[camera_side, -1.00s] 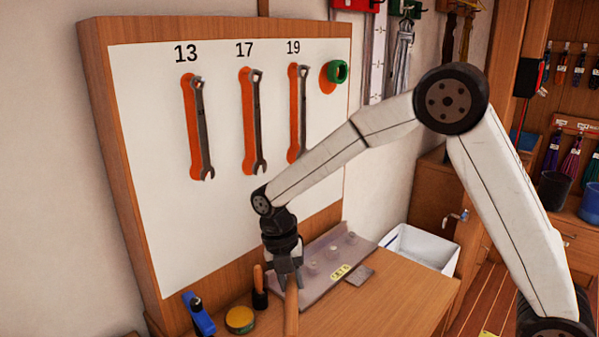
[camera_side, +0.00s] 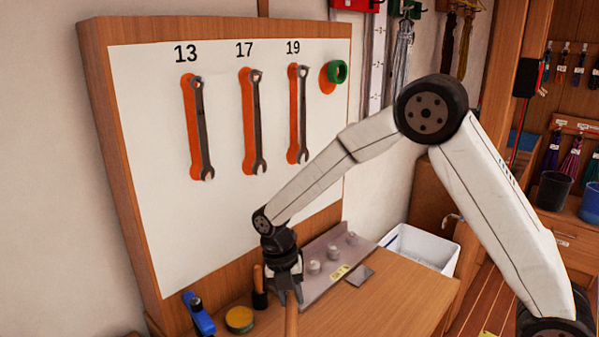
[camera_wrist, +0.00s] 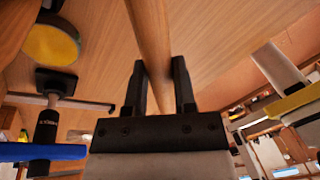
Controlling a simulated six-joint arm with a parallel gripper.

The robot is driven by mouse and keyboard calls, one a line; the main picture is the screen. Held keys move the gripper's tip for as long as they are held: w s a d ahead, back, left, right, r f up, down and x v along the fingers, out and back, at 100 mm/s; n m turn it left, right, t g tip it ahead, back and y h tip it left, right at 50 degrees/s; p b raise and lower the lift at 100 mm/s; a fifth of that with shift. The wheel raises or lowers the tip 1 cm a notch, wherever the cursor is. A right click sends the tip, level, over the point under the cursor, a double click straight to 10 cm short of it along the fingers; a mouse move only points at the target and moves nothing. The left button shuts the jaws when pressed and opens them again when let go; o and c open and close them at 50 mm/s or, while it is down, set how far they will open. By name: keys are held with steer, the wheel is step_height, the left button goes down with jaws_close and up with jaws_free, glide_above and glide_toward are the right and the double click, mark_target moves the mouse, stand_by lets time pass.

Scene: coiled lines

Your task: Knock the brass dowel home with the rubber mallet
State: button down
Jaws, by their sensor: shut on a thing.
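My gripper (camera_side: 289,291) is low over the front of the bench. It is shut on a wooden handle (camera_side: 291,320), which runs down out of the side view. In the wrist view the handle (camera_wrist: 150,35) passes between the two fingers (camera_wrist: 160,80) and leaves at the top edge. Its far end is outside both views, so I cannot see whether it carries a rubber mallet head. I cannot make out a brass dowel in either view.
A grey plate with round pegs (camera_side: 325,285) and a yellow label lies just right of my gripper. A black piece with an orange-brown handle (camera_side: 260,298), a yellow-topped tin (camera_side: 240,320) and a blue tool (camera_side: 197,314) stand left. A wrench board (camera_side: 150,150) rises behind.

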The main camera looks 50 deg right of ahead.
steer(key=shift+f, duration=0.3)
steer(key=shift+s+v, duration=0.25)
steer(key=shift+v, duration=0.85)
steer(key=shift+s+v, duration=0.25)
steer(key=shift+v, duration=0.9)
steer(key=shift+d+r, duration=0.1)
steer(key=shift+w+x, duration=0.2)
steer(key=shift+x, duration=0.7)
steer(key=shift+w+x, duration=0.2)
steer(key=shift+x, duration=0.7)
steer(key=shift+w+x, duration=0.2)
steer(key=shift+x, duration=0.65)
steer(key=shift+s+v, duration=0.25)
steer(key=shift+v, duration=0.85)
steer(key=shift+s+v, duration=0.25)
steer(key=shift+v, duration=0.9)
steer(key=shift+s+v, duration=0.25)
steer(key=shift+v, duration=0.85)
steer(key=shift+r, duration=0.15)
